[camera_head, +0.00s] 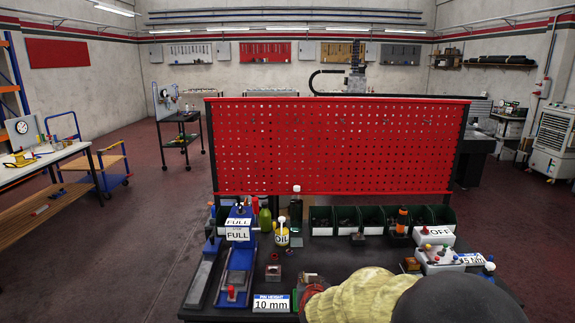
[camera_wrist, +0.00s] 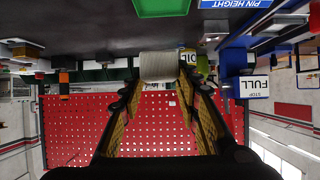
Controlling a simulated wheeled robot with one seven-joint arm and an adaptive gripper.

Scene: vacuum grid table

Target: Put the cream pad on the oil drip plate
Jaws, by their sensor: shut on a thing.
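My gripper (camera_wrist: 160,84) shows in the wrist view, which is upside down. Its two fingers are shut on the cream pad (camera_wrist: 160,66), a pale, ribbed block held between the fingertips. In the head view my arm covers the front right of the table, and I cannot make out the gripper or the pad there. A yellow-labelled oil can (camera_head: 282,237) stands at the middle back of the table; its label also shows beyond the pad in the wrist view. I cannot clearly tell the oil drip plate from the other things around the can.
A red perforated panel (camera_head: 340,145) rises behind the dark table (camera_head: 335,252). Green bins (camera_head: 321,217) line its foot. A blue fixture with a FULL sign (camera_head: 238,234) stands left, a 10 mm sign (camera_head: 271,304) at the front, and a white switch box (camera_head: 438,260) right.

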